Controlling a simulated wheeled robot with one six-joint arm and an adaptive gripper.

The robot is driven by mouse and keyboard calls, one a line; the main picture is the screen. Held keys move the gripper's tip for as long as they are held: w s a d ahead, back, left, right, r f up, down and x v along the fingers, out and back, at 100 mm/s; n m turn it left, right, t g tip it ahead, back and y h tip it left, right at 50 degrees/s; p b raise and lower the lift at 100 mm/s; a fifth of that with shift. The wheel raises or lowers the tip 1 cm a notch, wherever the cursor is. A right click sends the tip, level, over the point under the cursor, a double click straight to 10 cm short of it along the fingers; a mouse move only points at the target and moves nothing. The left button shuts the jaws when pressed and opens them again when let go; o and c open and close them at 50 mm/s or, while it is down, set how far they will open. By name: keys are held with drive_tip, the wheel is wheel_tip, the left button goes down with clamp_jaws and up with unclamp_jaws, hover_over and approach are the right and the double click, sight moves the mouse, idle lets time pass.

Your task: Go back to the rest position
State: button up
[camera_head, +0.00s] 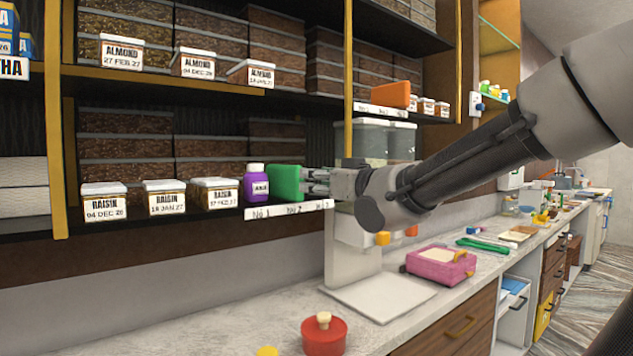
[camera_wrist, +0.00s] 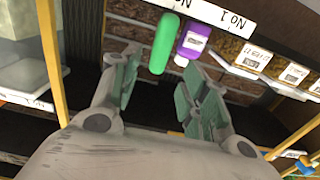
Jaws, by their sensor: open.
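My gripper (camera_head: 318,183) is at the right end of the middle shelf, its fingertips close to a green block-like item (camera_head: 286,182). In the wrist view my gripper (camera_wrist: 163,78) has its two fingers spread apart, with nothing clasped. The green item (camera_wrist: 163,42) shows just beyond and between the fingertips; I cannot tell whether a finger touches it. A purple bottle (camera_head: 256,189) with a white label stands right beside the green item; it also shows in the wrist view (camera_wrist: 194,40).
Raisin boxes (camera_head: 164,197) line the same shelf (camera_head: 290,208) to the left. Almond boxes (camera_head: 194,63) and an orange block (camera_head: 391,94) sit on the shelf above. Below, the counter holds a red lidded pot (camera_head: 324,334), a white board (camera_head: 378,294) and a pink box (camera_head: 440,267).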

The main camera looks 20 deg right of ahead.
drive_tip(key=s+d+f+m+g+h, duration=0.1)
drive_tip(key=s+d+f+g+h, duration=0.2)
drive_tip(key=f, duration=0.5)
drive_tip(key=s+d+f+g+h, duration=0.25)
drive_tip(key=s+f+g, duration=0.25)
drive_tip(key=f, duration=0.3)
drive_tip(key=s+d+f+m+g, duration=0.1)
drive_tip(key=s+d+f+g, duration=0.1)
drive_tip(key=s, duration=0.5)
drive_tip(key=s+d+f+m+g, duration=0.1)
drive_tip(key=s+d+f+g, duration=0.1)
drive_tip(key=s, duration=0.6)
drive_tip(key=shift+s+d+m+g, duration=0.3)
drive_tip(key=shift+d+g, duration=0.2)
drive_tip(key=shift+d, duration=0.5)
drive_tip(key=shift+f, duration=0.1)
